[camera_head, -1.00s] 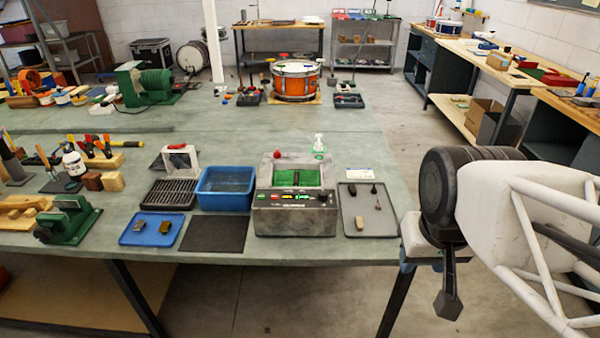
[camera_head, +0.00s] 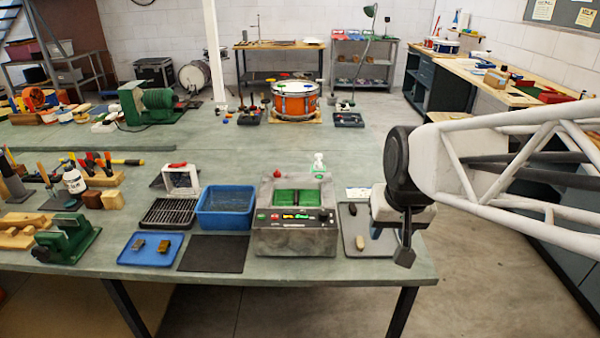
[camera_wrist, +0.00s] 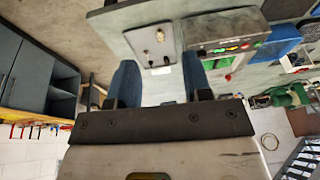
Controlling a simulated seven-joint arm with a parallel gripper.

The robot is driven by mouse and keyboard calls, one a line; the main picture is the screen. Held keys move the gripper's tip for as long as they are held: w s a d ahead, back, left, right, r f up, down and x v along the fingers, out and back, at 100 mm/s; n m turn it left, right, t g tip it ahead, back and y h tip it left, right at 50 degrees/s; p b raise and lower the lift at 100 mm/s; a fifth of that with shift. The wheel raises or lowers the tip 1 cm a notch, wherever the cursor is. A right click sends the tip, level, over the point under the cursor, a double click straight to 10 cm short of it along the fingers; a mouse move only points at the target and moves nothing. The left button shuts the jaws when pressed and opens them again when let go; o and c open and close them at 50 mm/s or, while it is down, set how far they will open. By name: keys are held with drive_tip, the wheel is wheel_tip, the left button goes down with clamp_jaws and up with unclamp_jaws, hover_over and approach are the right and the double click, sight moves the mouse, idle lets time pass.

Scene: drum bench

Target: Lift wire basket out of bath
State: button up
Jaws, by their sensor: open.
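The bath (camera_head: 297,240) is a grey box with a control panel on its front, near the front edge of the bench. Green shows inside its opening (camera_head: 298,203); I cannot clearly make out the wire basket or its handle there. The bath also shows upside down in the wrist view (camera_wrist: 222,32). My gripper (camera_head: 404,256) hangs to the right of the bath, over the right side of the grey tray, apart from the bath. In the wrist view its two blue-grey fingers (camera_wrist: 160,80) are spread with nothing between them.
The grey tray (camera_head: 352,218) holds small items right of the bath. A blue tub (camera_head: 224,222), a black mat (camera_head: 214,254) and a blue tray (camera_head: 150,258) lie left. A bottle (camera_head: 319,163) stands behind the bath.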

drive_tip(key=w+a+f+y, duration=0.15)
drive_tip(key=w+a, duration=0.25)
drive_tip(key=w, duration=0.5)
drive_tip(key=w+a+f+h, duration=0.1)
drive_tip(key=w+a+f, duration=0.25)
drive_tip(key=w, duration=0.55)
drive_tip(key=t+y, duration=0.1)
hover_over(297, 197)
drive_tip(key=s+d, duration=0.1)
drive_tip(key=s, duration=0.2)
wheel_tip(297, 197, down, 8)
drive_tip(key=f, duration=0.1)
drive_tip(key=shift+w+r, duration=0.2)
drive_tip(key=shift+r, duration=0.1)
drive_tip(key=shift+f, duration=0.1)
drive_tip(key=shift+x, duration=1.2)
drive_tip(key=shift+w+f, duration=0.1)
drive_tip(key=shift+x, duration=2.45)
drive_tip(key=shift+w, duration=0.1)
clamp_jaws()
